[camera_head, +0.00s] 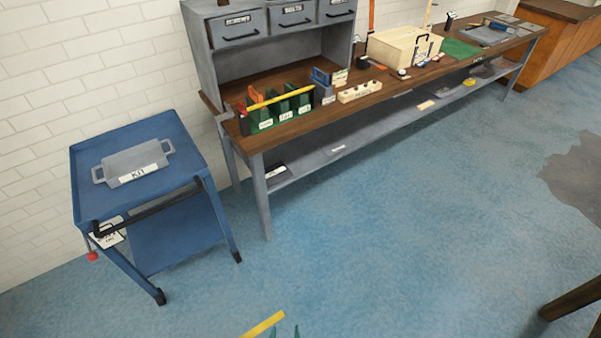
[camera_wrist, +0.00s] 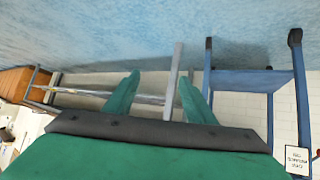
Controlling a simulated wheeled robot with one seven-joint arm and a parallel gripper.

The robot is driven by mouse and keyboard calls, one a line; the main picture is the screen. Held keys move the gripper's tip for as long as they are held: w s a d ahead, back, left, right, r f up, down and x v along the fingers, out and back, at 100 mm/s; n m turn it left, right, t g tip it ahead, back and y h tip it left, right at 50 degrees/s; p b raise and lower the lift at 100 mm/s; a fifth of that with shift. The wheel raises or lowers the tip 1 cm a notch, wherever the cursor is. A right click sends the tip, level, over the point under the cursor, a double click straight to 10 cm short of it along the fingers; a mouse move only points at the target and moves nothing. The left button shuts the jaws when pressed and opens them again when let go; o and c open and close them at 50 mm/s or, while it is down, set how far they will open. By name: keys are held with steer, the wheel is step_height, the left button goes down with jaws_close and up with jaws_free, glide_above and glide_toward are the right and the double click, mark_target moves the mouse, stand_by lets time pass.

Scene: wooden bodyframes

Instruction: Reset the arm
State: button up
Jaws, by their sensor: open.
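My gripper (camera_wrist: 158,78) shows in the wrist view as two green fingers spread apart, with nothing between them. The gripper is open and empty, apart from the workbench (camera_head: 300,128) and the blue cart (camera_head: 185,181). The rest of my arm is hidden below the head view. The wrist view is upside down, with the floor at its top.
A grey tray (camera_head: 133,163) lies on the cart at left. The workbench along the wall bears a drawer unit (camera_head: 237,29), a green tool caddy (camera_head: 285,105) and a wooden box (camera_head: 399,45). A yellow strip (camera_head: 263,325) shows near my fingertips. The middle floor is clear.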

steer(key=s+d+r+t, duration=0.1)
steer(key=s+r, duration=0.4)
steer(key=r, duration=0.5)
steer(key=s+d+r+t, duration=0.2)
steer(key=s+r, duration=0.4)
steer(key=r, duration=0.4)
steer(key=s+d+r+t, duration=0.2)
steer(key=s+r, duration=0.3)
steer(key=r, duration=0.6)
steer(key=shift+s+m, duration=0.35)
steer(key=shift+m, duration=0.05)
